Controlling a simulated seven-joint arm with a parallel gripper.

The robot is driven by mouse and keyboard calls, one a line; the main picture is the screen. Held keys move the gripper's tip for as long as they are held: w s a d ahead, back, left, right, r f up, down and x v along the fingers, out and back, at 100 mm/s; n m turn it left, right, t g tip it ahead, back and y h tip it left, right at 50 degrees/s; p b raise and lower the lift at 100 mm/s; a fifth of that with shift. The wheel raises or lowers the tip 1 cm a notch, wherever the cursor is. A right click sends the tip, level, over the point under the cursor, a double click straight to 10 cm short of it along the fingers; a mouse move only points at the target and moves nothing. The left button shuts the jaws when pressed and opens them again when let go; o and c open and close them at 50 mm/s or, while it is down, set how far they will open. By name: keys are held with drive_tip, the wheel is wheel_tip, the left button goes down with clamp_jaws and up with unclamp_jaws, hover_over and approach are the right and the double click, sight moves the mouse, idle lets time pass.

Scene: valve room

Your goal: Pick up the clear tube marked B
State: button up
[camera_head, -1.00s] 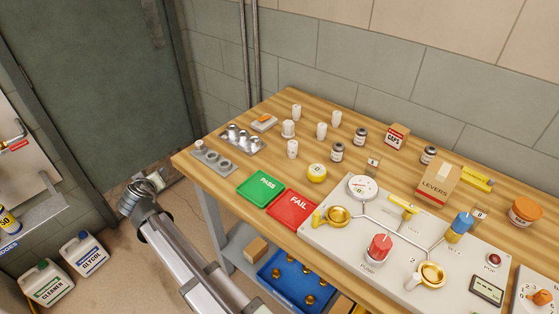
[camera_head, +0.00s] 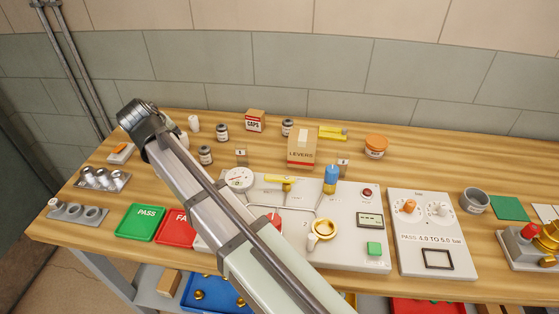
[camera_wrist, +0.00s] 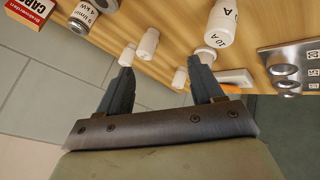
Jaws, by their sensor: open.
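I cannot make out a clear tube marked B in either view. My gripper (camera_wrist: 160,68) is open in the wrist view, with its two dark fingers apart and nothing seen held between them. It is over the back left of the wooden table (camera_head: 440,150). Other white cylinders (camera_wrist: 147,44) stand near the left finger and between the fingers. In the head view, my arm hides part of the table, and the fingers do not show clearly.
A metal rack (camera_head: 104,178) and a grey holder (camera_head: 78,212) sit at the table's left. Nearby are a green PASS tray (camera_head: 140,222), several small jars (camera_head: 205,155), the CAPS box (camera_head: 255,120) and LEVERS box (camera_head: 302,148). The wall (camera_head: 300,70) stands close behind.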

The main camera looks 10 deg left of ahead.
drive_tip(key=w+d+r+n+g+h, duration=0.1)
drive_tip(key=w+d+g, duration=0.1)
drive_tip(key=d, duration=1.1)
drive_tip(key=w+d+r+n+g, duration=0.1)
drive_tip(key=w+d, duration=0.2)
drive_tip(key=d, duration=1)
drive_tip(key=w+d+r+n+g+h, duration=0.1)
drive_tip(key=w+d+n+g, duration=0.1)
drive_tip(key=d, duration=1.1)
drive_tip(key=shift+w+r+g+h, duration=0.25)
drive_tip(key=shift+w+g+h, duration=0.05)
drive_tip(key=shift+w, duration=0.2)
drive_tip(key=r+n+g, duration=0.2)
hover_over(342, 164)
drive_tip(key=w, duration=0.2)
wheel_tip(342, 164, down, 9)
drive_tip(key=shift+s+r, duration=0.15)
drive_tip(key=shift+d+f, duration=0.1)
drive_tip(key=shift+f, duration=2.5)
